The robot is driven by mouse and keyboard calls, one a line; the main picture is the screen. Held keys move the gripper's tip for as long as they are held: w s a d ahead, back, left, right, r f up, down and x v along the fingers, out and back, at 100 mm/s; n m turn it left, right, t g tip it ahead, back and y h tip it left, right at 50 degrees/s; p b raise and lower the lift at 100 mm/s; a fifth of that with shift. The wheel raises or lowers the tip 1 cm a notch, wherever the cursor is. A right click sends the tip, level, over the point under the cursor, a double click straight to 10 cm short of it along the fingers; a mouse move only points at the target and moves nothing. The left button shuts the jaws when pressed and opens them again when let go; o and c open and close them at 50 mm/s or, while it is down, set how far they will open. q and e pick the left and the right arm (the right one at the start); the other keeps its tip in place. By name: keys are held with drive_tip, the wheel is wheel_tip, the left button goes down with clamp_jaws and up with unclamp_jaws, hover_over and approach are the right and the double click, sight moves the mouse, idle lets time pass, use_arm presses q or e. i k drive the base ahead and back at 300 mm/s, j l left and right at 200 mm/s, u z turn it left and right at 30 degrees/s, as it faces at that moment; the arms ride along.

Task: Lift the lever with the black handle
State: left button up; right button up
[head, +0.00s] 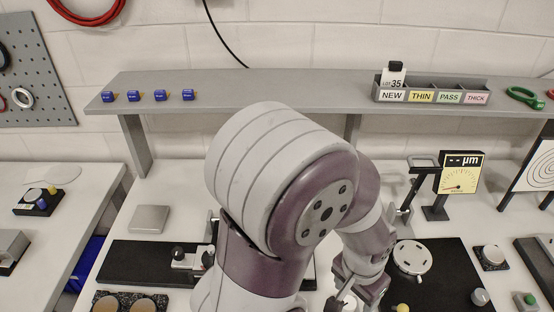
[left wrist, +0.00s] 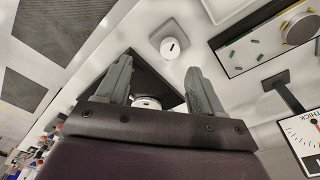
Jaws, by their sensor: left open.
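To the right of my arm in the head view, a grey upright lever carries a black bar-shaped handle (head: 423,169), left of the µm gauge (head: 460,172). My left gripper (head: 348,298) is low at the bottom centre, apart from this handle and partly cut off by the frame. In the left wrist view its two fingers (left wrist: 160,90) are spread, with nothing seen held between them. A white round part (left wrist: 147,102) shows behind the gripper. The handle is not clearly visible in that view. My right gripper is out of view.
A black fixture with a dark-knobbed metal block (head: 188,259) stands left of my arm. A shelf (head: 270,83) with a labelled bin (head: 432,92) spans the back.

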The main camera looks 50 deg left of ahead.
sight(212, 246)
drive_tip(key=u, duration=1.8)
